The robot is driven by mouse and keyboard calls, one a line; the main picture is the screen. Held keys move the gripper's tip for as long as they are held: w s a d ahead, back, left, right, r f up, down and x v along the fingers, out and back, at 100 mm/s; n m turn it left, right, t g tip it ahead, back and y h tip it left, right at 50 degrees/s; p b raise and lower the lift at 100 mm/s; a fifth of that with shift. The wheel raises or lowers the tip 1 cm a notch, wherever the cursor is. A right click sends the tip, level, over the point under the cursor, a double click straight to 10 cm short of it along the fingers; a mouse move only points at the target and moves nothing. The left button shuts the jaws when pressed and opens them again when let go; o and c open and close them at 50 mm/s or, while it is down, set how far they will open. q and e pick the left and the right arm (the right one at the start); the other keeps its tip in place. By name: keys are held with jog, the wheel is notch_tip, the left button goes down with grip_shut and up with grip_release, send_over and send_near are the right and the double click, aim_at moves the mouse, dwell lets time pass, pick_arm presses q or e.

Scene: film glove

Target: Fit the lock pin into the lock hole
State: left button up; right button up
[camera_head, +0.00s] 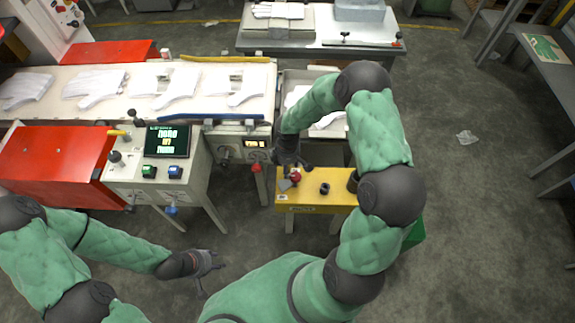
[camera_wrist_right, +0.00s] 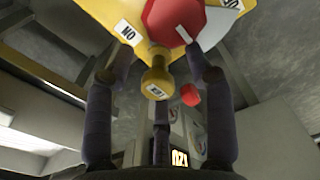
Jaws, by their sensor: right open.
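My right gripper (camera_head: 291,160) is over the left end of a small yellow bench (camera_head: 317,205). In the right wrist view its dark fingers (camera_wrist_right: 160,72) are spread, with a yellow, labelled, pin-like piece (camera_wrist_right: 157,82) showing between them. A red knob (camera_wrist_right: 172,20) is just beyond; it also shows in the head view (camera_head: 296,175), close to the fingertips. I cannot tell for sure which piece is the lock pin, or whether the fingers touch it. A black ring-like fitting (camera_head: 325,188), possibly the lock hole, is to the right on the bench. My left gripper (camera_head: 207,272) is low, open and empty.
A console (camera_head: 150,178) with a lit screen and buttons stands left of the bench. Behind it is a white conveyor table (camera_head: 140,100) with several gloves. A red lever knob (camera_head: 256,167) hangs close to the bench's left side. Floor at right is mostly clear.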

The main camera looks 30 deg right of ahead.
notch_tip(320, 180, up, 12)
dwell(0.5)
jog(key=s+a+f+m+y, duration=0.4)
jog(key=s+a+f+m, duration=0.8)
jog(key=s+a+f, duration=0.5)
jog(key=shift+a+f, duration=0.55)
dwell(0.9)
